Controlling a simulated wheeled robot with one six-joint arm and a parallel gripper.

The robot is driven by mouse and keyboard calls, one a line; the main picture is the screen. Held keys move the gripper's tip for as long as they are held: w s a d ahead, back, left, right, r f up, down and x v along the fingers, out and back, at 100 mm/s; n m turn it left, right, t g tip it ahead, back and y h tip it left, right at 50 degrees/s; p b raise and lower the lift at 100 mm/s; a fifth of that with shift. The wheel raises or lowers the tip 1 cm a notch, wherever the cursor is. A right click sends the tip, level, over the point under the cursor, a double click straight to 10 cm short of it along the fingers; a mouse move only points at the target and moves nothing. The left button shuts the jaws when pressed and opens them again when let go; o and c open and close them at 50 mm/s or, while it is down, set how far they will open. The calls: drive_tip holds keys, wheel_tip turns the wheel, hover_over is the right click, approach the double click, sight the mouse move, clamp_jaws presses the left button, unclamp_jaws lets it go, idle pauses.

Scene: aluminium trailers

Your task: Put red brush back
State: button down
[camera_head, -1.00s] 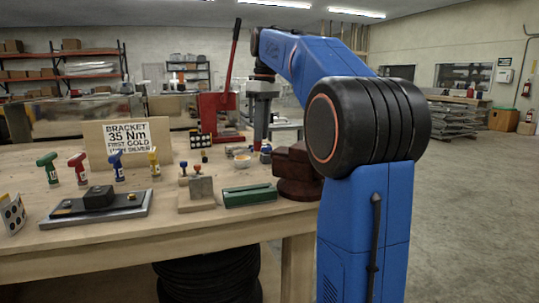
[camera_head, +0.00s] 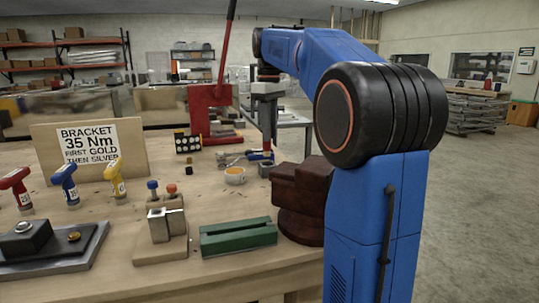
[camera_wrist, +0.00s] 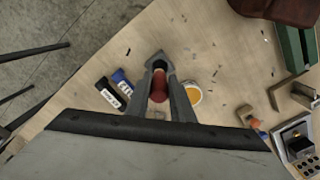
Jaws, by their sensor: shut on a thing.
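My gripper (camera_wrist: 160,68) is shut on a red thing, which looks like the red brush (camera_wrist: 159,88); only part of it shows between the fingers, above the wooden bench. In the head view, my gripper is small and too unclear to make out its load. Beside the left finger in the wrist view lie two dark labelled things, one plain black (camera_wrist: 108,91) and one with blue (camera_wrist: 122,81).
The workbench (camera_head: 110,245) holds a dark red vice (camera_head: 300,205), a green block (camera_head: 238,238), a wooden block with metal pieces (camera_head: 163,222) and a sign (camera_head: 88,147). Coloured-handled tools, such as a yellow one (camera_head: 115,180), stand at left. A red press (camera_head: 210,110) is behind.

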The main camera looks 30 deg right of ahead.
drive_tip(key=shift+f, duration=3.1)
drive_tip(key=c, duration=1.5)
unclamp_jaws()
drive_tip(key=shift+f, duration=0.1)
drive_tip(key=shift+c, duration=0.2)
wheel_tip(320, 180, up, 11)
drive_tip(key=shift+f, duration=0.1)
drive_tip(key=shift+r, duration=0.7)
